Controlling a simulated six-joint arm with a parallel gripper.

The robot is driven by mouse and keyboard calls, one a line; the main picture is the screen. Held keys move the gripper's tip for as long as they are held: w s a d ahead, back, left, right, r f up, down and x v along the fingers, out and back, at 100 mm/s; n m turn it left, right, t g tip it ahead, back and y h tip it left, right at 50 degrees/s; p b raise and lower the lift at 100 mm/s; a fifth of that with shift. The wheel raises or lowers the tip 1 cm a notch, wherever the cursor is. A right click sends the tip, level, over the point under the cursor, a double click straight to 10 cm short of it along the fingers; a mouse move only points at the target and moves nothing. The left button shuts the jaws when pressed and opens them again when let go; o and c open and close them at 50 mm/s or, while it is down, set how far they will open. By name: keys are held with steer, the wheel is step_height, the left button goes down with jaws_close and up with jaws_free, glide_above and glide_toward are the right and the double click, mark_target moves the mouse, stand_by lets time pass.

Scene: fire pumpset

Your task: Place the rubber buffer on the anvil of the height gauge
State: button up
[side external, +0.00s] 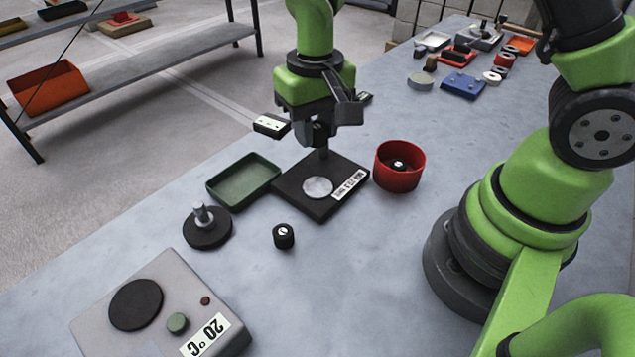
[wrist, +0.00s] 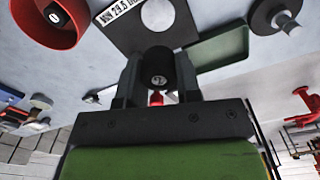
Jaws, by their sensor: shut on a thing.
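My gripper (side external: 318,132) is above the back part of the height gauge's black base (side external: 295,197), and its fingers are shut on a black cylinder. In the wrist view this rubber buffer (wrist: 158,66) sits between both fingers. In the side view it is mostly hidden by the fingers. The round pale anvil (side external: 317,187) lies on the base with nothing on it, and also shows in the wrist view (wrist: 158,15). A white label (side external: 349,183) is beside it. A second small black buffer (side external: 283,236) stands on the table in front of the gauge.
A red cup (side external: 400,180) with a small black piece inside stands right of the gauge. A green tray (side external: 244,181) is on the left, with a black disc with a metal stem (side external: 207,228) nearby. A grey hot plate (side external: 165,310) marked 20 °C is at front left.

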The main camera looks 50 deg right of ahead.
mark_target(316, 123)
step_height(316, 123, down, 10)
steer(key=shift+d+r, duration=0.15)
steer(key=shift+r, duration=0.05)
stand_by(0.3)
steer(key=o, duration=0.9)
steer(key=shift+f, duration=0.1)
step_height(316, 123, up, 13)
steer(key=shift+f, duration=0.1)
steer(key=s+r+t, duration=0.2)
steer(key=s+r, duration=0.2)
steer(key=r, duration=0.1)
steer(key=s+d+r+t+y, duration=0.1)
steer(key=s+r+t, duration=0.1)
steer(key=s+r, duration=0.3)
steer(key=s+d+r+t+y, duration=0.1)
steer(key=s+r+t, duration=0.2)
steer(key=s+r, duration=0.2)
steer(key=shift+r, duration=0.25)
